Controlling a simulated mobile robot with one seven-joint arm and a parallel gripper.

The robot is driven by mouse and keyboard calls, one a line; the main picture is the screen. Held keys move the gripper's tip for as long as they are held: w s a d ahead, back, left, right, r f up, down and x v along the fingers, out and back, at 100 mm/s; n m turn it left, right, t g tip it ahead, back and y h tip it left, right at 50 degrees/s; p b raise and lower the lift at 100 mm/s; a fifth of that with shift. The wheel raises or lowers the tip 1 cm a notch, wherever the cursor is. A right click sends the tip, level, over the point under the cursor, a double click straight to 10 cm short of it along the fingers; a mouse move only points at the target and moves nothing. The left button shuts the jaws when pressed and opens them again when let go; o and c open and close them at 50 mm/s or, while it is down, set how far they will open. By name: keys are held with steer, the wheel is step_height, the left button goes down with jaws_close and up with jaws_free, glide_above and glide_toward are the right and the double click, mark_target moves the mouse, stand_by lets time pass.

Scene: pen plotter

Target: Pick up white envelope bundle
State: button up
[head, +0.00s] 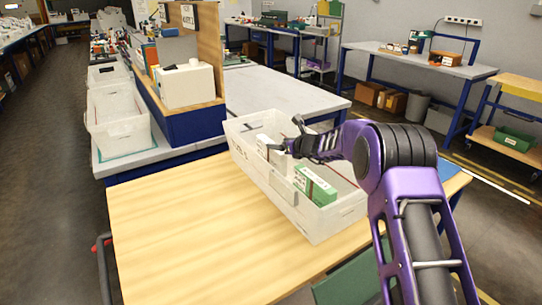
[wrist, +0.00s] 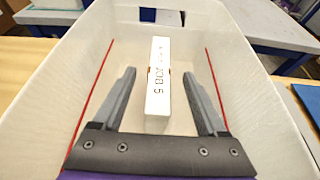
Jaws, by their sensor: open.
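The white envelope bundle (wrist: 158,85) stands in the white bin (wrist: 262,95). Its narrow top edge reads "JOB 5" in the wrist view. In the head view the bundle (head: 263,143) shows at the bin's far left part, partly covered by my gripper (head: 284,136). My gripper (wrist: 158,76) is open, with one finger on each side of the bundle and a visible gap to it on both sides. I cannot tell how far down the fingers reach beside it.
A green and white box (head: 315,187) lies in the near part of the bin. The bin stands on a wooden table (head: 185,225) with bare surface to its left. A blue and wood shelf unit (head: 193,122) with a white box (head: 186,86) stands behind, left of the bin.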

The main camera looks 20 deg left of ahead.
mark_target(271, 155)
steer(key=x, duration=0.3)
steer(key=shift+a+f, duration=0.1)
steer(key=shift+f, duration=0.4)
steer(key=shift+x, duration=0.9)
steer(key=shift+r, duration=0.1)
jaws_close()
